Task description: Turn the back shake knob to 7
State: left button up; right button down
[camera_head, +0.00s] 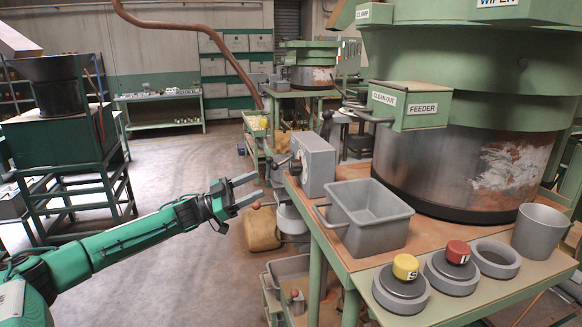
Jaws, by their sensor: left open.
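A grey box (314,160) stands at the left edge of the green-framed bench, near the big hopper. A small black knob (295,167) shows at its left side; I cannot tell if this is the back shake knob, and no dial numbers are readable. My left gripper (259,185) is open and empty, left of the box and apart from it, with its fingers pointing right toward it. A yellow-topped knob (405,267) and a red-topped knob (458,252) sit on round grey bases at the bench front. My right gripper is out of view.
A grey bin (368,232) stands on the bench, with a grey ring (495,258) and a grey cup (539,231) to the right. The big green hopper (470,150) carries CLEAN-OUT and FEEDER labels. Open floor (190,270) lies around my left arm.

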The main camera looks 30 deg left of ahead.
aim_at(290, 170)
pick_arm(q)
jog(key=p+x, duration=0.4)
jog(key=x, duration=0.5)
jog(key=shift+w+d+r, duration=0.2)
jog(key=shift+w+r, duration=0.05)
jog(key=shift+w+d+p, duration=0.3)
jog(key=shift+w, duration=0.05)
jog(key=c, duration=1)
